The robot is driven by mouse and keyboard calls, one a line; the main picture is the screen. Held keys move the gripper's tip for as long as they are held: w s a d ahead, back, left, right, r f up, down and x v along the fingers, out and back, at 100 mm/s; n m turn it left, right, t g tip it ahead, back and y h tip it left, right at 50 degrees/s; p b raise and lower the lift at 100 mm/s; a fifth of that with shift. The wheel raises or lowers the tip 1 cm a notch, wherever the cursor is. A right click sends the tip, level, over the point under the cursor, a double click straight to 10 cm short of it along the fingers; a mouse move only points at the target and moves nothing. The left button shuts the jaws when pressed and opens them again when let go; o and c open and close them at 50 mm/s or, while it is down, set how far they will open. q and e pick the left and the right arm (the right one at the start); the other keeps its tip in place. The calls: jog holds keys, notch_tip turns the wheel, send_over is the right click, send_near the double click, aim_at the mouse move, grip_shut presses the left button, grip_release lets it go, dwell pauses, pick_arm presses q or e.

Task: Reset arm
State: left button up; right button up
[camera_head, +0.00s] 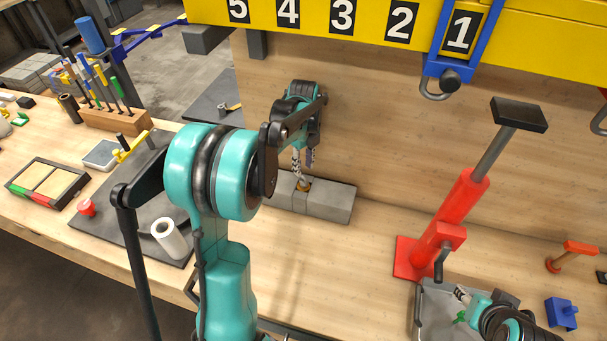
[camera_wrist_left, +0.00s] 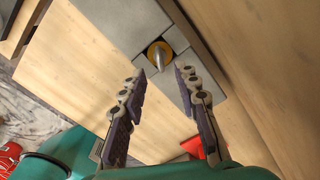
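My left arm reaches in over the workbench. Its gripper (camera_head: 303,170) points down just above a grey concrete block (camera_head: 335,203) near the wooden back panel. In the left wrist view the two fingers of this gripper (camera_wrist_left: 162,76) are apart with nothing between them.
A red stand (camera_head: 445,225) with a black top rises right of the block. A yellow numbered beam (camera_head: 380,20) with a blue hook bracket (camera_head: 450,70) hangs above. A tool rack (camera_head: 118,121), a white roll (camera_head: 169,238) and a black-framed box (camera_head: 45,183) are at left. Bare bench lies in front of the block.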

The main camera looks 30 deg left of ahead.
pick_arm(q)
notch_tip(320, 180, up, 6)
jog(key=s+d+n+t+b, duration=0.3)
jog(key=s+d+n, duration=0.6)
jog(key=n, duration=0.1)
jog(key=s+d+f+n+t+b, duration=0.3)
jog(key=s+d+f+n, duration=0.3)
jog(key=s+n, duration=0.4)
jog(key=shift+d+f+n+t, duration=0.15)
jog(key=shift+d+n+t, duration=0.1)
jog(key=shift+n+t, duration=0.3)
